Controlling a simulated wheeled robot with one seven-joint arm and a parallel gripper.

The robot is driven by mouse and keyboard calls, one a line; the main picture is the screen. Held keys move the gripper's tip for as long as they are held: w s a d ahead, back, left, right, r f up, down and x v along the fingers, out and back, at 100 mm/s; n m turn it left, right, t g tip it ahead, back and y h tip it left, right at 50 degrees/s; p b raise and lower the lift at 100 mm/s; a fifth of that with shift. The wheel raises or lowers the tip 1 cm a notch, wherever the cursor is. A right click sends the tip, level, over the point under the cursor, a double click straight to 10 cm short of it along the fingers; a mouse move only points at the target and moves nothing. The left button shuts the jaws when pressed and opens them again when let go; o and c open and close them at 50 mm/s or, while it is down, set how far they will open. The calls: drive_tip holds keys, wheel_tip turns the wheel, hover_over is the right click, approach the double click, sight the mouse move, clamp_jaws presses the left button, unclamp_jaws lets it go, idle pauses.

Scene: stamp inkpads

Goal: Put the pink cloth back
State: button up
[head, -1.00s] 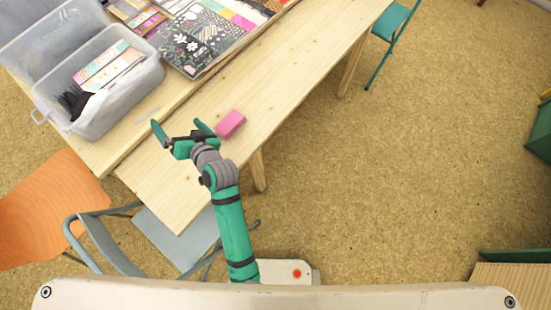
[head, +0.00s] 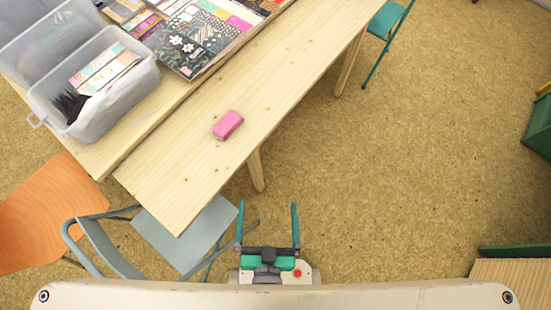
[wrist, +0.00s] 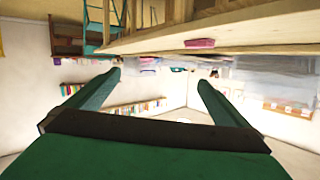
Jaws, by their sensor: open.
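The task's pink cloth shows as a small pink block-like thing with rounded corners (head: 228,125). My gripper (head: 268,208) is open and empty, drawn in close to my base, away from the table and apart from the pink thing. In the wrist view my two fingers (wrist: 158,80) are spread wide with nothing between them.
A clear plastic bin (head: 95,110) with papers and dark items stands on the table at left. A tray of patterned papers (head: 215,35) lies at the back. An orange chair (head: 50,210) and a grey-blue chair (head: 190,235) stand in front. Floor at right is mostly free.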

drive_tip(key=shift+n, duration=0.6)
drive_tip(key=s+d+r, duration=0.2)
drive_tip(key=shift+s+r, duration=0.15)
drive_tip(key=shift+s, duration=0.25)
